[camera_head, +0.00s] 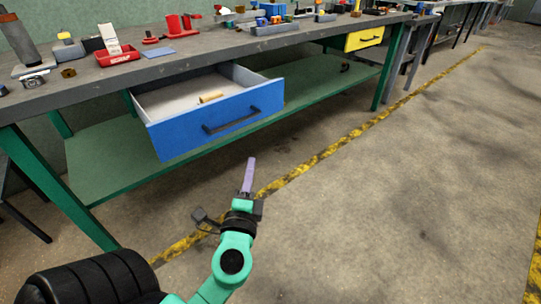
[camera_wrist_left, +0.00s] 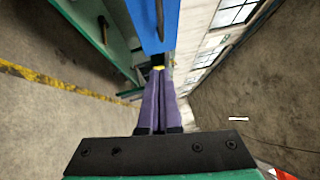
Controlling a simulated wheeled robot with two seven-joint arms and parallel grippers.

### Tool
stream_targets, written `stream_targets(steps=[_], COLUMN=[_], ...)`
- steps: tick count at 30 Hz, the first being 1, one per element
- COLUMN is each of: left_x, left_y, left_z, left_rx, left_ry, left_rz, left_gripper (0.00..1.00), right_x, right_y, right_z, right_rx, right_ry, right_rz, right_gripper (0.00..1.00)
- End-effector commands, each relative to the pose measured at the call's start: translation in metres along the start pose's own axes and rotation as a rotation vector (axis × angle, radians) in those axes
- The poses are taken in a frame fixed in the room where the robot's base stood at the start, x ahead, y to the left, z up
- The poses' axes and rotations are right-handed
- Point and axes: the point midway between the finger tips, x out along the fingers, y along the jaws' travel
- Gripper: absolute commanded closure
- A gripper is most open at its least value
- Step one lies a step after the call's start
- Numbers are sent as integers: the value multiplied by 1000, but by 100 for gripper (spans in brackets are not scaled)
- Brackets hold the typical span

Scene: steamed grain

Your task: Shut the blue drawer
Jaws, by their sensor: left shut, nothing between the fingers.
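The blue drawer (camera_head: 200,131) is pulled out from under the workbench, with a dark bar handle (camera_head: 231,121) on its front. A small yellowish cylinder (camera_head: 211,98) lies inside it. My left gripper (camera_head: 251,161) has purple fingers, shut and empty, in front of and below the drawer in the head view. In the left wrist view the shut fingers (camera_wrist_left: 158,72) point toward the blue drawer front (camera_wrist_left: 150,18), and part of the handle (camera_wrist_left: 160,18) shows at the top. I cannot tell any contact with the drawer. My right gripper is not in view.
The workbench top (camera_head: 200,62) holds a red tray (camera_head: 117,56) and several small parts. A green lower shelf (camera_head: 110,158) runs beneath it. A yellow drawer (camera_head: 364,38) sits farther right. The floor (camera_head: 400,170) in front is open, with a yellow-black line.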

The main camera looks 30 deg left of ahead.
Motion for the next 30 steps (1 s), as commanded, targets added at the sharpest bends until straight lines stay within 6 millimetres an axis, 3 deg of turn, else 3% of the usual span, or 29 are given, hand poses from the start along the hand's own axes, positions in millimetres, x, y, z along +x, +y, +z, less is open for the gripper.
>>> stream_targets(steps=[5,16,18,24,30], left_x=[18,99,110,126,128], left_y=[-11,-12,-11,-8,-7], left_z=[2,1,9,27,29], left_rx=[5,3,7,5,3], left_ry=[-5,-3,-2,-1,0], left_rz=[-14,-12,-11,-9,-9], left_gripper=[100,100,100,100,100], right_x=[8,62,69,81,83], right_y=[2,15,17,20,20], right_z=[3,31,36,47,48], right_rx=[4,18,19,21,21], right_ry=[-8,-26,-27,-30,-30], right_rz=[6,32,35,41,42], right_gripper=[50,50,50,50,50])
